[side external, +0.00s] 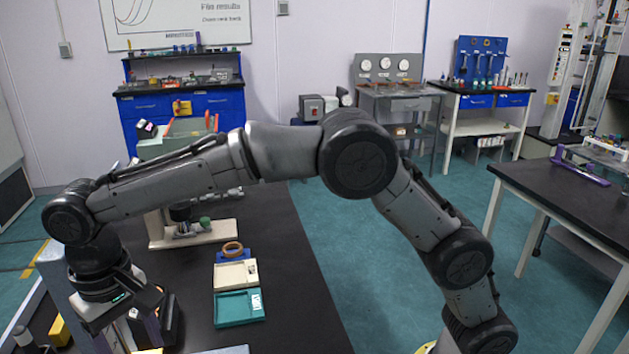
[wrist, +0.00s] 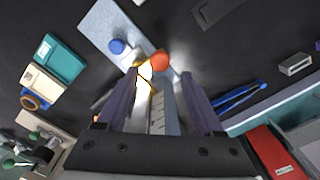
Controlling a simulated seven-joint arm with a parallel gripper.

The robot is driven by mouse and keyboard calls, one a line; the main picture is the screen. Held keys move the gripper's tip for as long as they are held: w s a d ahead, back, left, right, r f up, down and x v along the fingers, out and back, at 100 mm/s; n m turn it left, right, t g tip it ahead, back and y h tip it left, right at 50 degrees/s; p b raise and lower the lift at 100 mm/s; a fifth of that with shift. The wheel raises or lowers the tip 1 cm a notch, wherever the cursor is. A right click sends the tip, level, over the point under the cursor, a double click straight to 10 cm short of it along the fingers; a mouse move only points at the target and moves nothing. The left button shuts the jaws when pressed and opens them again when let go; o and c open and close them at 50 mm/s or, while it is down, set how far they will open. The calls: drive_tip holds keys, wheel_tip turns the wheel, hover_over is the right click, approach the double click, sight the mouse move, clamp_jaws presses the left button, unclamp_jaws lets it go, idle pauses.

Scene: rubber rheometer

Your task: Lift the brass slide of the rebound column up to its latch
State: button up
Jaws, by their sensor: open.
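In the wrist view, the rebound column (wrist: 158,118) is a pale upright with a marked scale, rising from a light blue-grey base plate (wrist: 100,22). A bright yellow brass-coloured part (wrist: 144,72), probably the slide, shows low on it, beside an orange-red round part (wrist: 159,61). A blue knob (wrist: 117,46) sits on the plate. My gripper (wrist: 160,78) is open, its two dark purple fingers on either side of the column with gaps visible. The latch cannot be made out. In the side external view, my gripper (side external: 126,335) is at the lower left; the column cannot be made out there.
In the wrist view, blue tweezers (wrist: 240,96) and a red box (wrist: 273,152) are right of my gripper.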

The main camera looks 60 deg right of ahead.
wheel_tip(320, 180, up, 9)
drive_tip(key=d+r+m+t, duration=0.1)
drive_tip(key=d+r+m, duration=0.1)
drive_tip(key=d+r, duration=0.7)
drive_tip(key=s+d+m+t, duration=0.1)
drive_tip(key=s+d+t, duration=0.2)
drive_tip(key=s+d, duration=1.1)
drive_tip(key=d, duration=0.4)
drive_tip(key=shift+s+y, duration=0.3)
drive_tip(key=shift+s, duration=0.05)
drive_tip(key=shift+f, duration=0.1)
